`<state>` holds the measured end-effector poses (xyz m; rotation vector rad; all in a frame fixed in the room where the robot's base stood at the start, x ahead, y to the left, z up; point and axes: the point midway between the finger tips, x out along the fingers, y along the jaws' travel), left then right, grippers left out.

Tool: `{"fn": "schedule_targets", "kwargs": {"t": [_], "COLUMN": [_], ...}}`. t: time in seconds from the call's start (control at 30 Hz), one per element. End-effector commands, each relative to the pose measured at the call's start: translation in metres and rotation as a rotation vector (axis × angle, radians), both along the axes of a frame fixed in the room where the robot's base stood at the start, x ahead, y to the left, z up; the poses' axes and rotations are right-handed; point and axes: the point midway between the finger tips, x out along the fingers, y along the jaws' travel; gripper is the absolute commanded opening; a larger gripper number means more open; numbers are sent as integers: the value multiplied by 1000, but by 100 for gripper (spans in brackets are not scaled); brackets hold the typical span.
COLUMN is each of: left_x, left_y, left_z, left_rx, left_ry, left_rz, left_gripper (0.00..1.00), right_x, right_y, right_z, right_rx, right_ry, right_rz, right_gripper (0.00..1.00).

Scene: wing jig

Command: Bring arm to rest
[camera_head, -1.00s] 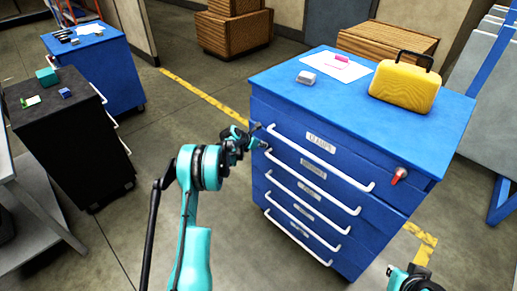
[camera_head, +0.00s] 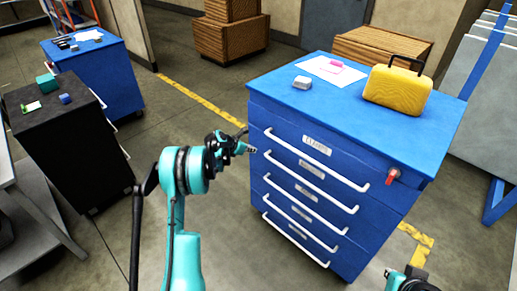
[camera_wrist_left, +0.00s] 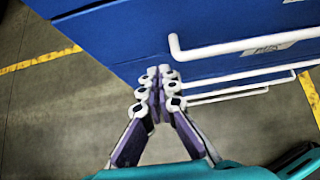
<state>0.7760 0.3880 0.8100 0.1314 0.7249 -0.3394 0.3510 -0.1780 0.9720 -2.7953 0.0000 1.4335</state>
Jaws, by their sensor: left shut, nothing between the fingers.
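My left arm comes in from the lower left of the head view. Its gripper (camera_head: 250,149) is beside the left edge of the blue drawer cabinet (camera_head: 345,215), near the upper handles. In the left wrist view the two fingers (camera_wrist_left: 160,78) are together and empty, with the cabinet front and its white handles (camera_wrist_left: 250,46) beyond them. I cannot tell from the head view whether the fingertips touch the cabinet. Part of my right arm (camera_head: 408,282) shows at the bottom edge; its gripper fingers are not visible.
On the cabinet top are a yellow case (camera_head: 397,90), a white sheet (camera_head: 318,68) with a pink item, and a small grey block (camera_head: 302,82). A red lock (camera_head: 393,175) juts from the front. A black cabinet (camera_head: 65,145) stands left. The floor between is clear.

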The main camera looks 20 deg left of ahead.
Motion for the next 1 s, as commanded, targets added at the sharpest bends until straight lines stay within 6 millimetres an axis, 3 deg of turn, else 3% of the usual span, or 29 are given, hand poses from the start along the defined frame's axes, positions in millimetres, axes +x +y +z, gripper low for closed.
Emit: {"fn": "schedule_targets", "kwargs": {"t": [0.03, 0.2, 0.57, 0.67, 0.77, 1.0], "left_x": [-9, -29, -40, -46, -60, -129], "left_y": [4, 11, 12, 0, -24, -98], "left_z": [12, 29, 39, 55, 84, 161], "left_rx": [0, 0, 11, 74, 206, 645], "left_ry": [0, 1, 0, -9, -27, -96], "left_rz": [3, 1, -11, -66, -188, -616], "left_gripper": [0, 0, 0, 0, 0, 0], "right_x": [0, 0, 0, 0, 0, 0], "right_y": [0, 0, 0, 0, 0, 0], "right_z": [8, 16, 19, 19, 19, 19], "right_rx": [0, 0, 0, 0, 0, 0], "right_ry": [0, 0, 0, 0, 0, 0], "right_rz": [0, 0, 0, 0, 0, 0], "right_gripper": [0, 0, 0, 0, 0, 0]}}
